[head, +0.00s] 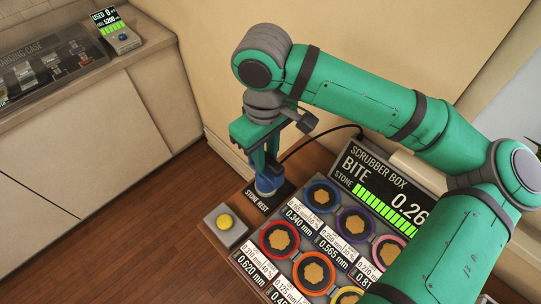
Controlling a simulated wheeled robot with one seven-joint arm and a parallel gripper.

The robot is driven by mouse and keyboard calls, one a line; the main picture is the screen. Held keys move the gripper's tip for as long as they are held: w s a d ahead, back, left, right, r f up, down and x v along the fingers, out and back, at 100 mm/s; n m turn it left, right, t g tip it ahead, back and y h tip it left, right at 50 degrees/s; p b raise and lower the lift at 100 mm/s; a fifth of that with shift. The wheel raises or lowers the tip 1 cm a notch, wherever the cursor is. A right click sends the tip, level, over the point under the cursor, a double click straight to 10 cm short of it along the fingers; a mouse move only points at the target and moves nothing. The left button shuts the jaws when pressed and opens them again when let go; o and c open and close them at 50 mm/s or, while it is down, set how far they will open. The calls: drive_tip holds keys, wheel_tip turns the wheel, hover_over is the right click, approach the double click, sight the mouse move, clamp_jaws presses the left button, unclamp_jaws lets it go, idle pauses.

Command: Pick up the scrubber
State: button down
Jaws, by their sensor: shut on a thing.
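The scrubber stands roughly upright at the dark plate labelled STONE REST (259,199). My green fingers and wrist hide its upper part. I cannot tell whether its underside touches the plate.
The scrubber box (380,166) has a BITE display and several coloured rings around tan patches. A yellow button (225,221) sits left of it. A black cable (320,138) runs behind my gripper. A labelled case (45,70) and counter are at left; wooden floor between is clear.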

drive_tip(key=s+a+r, duration=0.2)
drive_tip(key=s+r, duration=0.2)
drive_tip(key=s, duration=0.5)
drive_tip(key=shift+a+r, duration=0.35)
drive_tip(key=shift+a, duration=0.05)
drive_tip(key=shift+s, duration=0.1)
drive_tip(key=c, duration=2.2)
unclamp_jaws()
clamp_jaws()
